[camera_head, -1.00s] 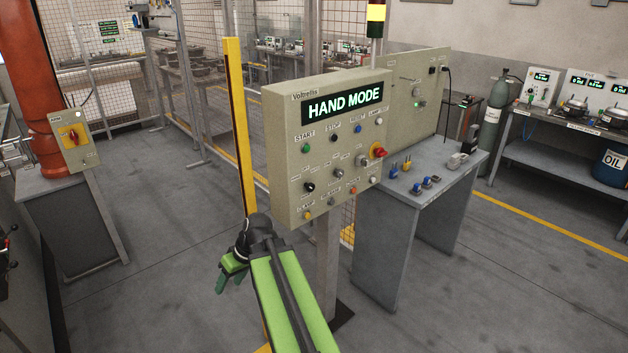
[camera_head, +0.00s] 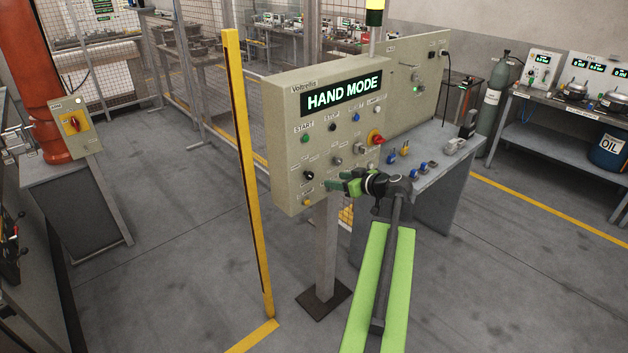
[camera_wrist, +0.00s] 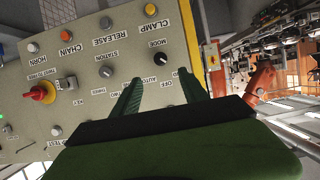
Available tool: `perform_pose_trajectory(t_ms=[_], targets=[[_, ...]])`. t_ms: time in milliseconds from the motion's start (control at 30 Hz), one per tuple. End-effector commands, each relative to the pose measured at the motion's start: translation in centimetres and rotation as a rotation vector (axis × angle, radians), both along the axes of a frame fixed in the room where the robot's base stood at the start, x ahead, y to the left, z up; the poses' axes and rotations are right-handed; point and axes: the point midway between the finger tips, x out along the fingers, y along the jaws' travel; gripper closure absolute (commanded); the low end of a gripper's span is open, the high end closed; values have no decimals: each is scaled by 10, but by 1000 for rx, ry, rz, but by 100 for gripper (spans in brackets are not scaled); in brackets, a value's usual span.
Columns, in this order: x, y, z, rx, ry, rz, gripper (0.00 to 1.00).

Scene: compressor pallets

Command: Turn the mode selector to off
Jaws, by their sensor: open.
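The mode selector (camera_head: 309,175) is a small black knob at the lower left of the beige control panel (camera_head: 283,115). The wrist view shows the panel upside down, with the mode selector (camera_wrist: 160,58) under a MODE label and near the words AUTO and OFF. Its exact pointer direction is too small to tell. The panel screen (camera_head: 343,93) reads HAND MODE. My gripper (camera_head: 338,180) is at the panel's lower part, right of the selector. In the wrist view, the green fingers of my gripper (camera_wrist: 160,86) are open and empty, apart from the knob.
A red emergency stop (camera_head: 376,137) on a yellow base sticks out at the panel's right. Other knobs and buttons sit close around the selector. A yellow post (camera_head: 250,180) stands left of the panel. A grey bench (camera_head: 425,160) with small parts is behind right.

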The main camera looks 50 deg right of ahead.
Motion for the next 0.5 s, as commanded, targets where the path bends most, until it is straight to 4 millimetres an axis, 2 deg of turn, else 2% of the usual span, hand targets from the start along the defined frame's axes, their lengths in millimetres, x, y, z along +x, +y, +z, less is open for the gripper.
perform_pose_trajectory(t_ms=[33, 300, 500], targets=[[15, -2, -11, 1, 0, 4, 48], [78, -7, -37, 0, 1, 3, 48], [111, -8, -49, 1, 1, 3, 48]])
